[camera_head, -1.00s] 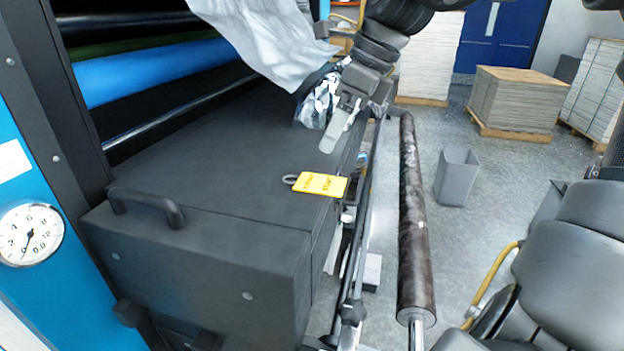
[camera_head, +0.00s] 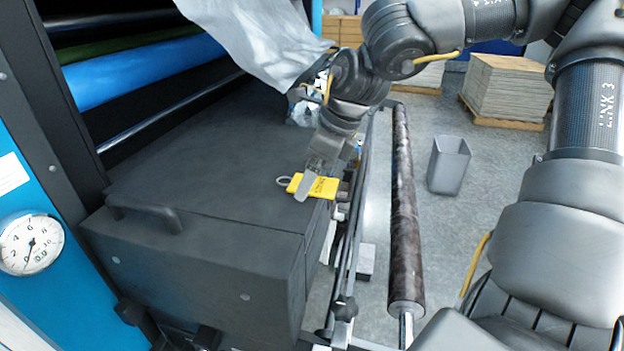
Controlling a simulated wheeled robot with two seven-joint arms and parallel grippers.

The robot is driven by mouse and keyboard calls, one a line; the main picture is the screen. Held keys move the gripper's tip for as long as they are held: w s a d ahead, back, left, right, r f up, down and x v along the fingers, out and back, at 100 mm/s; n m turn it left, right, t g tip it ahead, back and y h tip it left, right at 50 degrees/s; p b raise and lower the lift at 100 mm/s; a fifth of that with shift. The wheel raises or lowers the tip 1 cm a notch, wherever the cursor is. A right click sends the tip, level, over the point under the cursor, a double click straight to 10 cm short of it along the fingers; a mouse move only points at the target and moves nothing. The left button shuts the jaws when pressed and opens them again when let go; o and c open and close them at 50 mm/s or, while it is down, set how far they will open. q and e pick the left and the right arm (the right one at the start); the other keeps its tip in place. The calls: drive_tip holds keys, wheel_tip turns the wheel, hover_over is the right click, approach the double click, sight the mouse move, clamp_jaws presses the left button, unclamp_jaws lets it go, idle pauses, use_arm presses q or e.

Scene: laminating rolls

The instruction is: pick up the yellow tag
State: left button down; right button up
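The yellow tag (camera_head: 326,187) with dark print and a grey ring (camera_head: 284,181) lies on the dark machine cover (camera_head: 200,190), near its right edge. My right gripper (camera_head: 322,188) comes down from above at the tag. One grey finger passes in front of the tag's left part and hides some of it. The other finger seems to be at the tag's right side and is hard to make out against the dark parts there. The fingers look apart, and no grip on the tag shows. My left gripper is not in view.
A handle (camera_head: 145,212) stands on the cover's front left. A crumpled grey sheet (camera_head: 262,45) hangs above the cover. A long brown roll (camera_head: 402,210) lies right of the machine. A grey bin (camera_head: 449,165) and a stacked pallet (camera_head: 507,88) stand on the floor.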

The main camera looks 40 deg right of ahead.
drive_tip(key=shift+s+a, duration=0.1)
drive_tip(key=shift+s, duration=0.1)
drive_tip(key=shift+w, duration=0.1)
drive_tip(key=shift+c, duration=0.8)
drive_tip(key=c, duration=0.9)
wheel_tip(320, 180, up, 18)
drive_tip(key=b, duration=0.2)
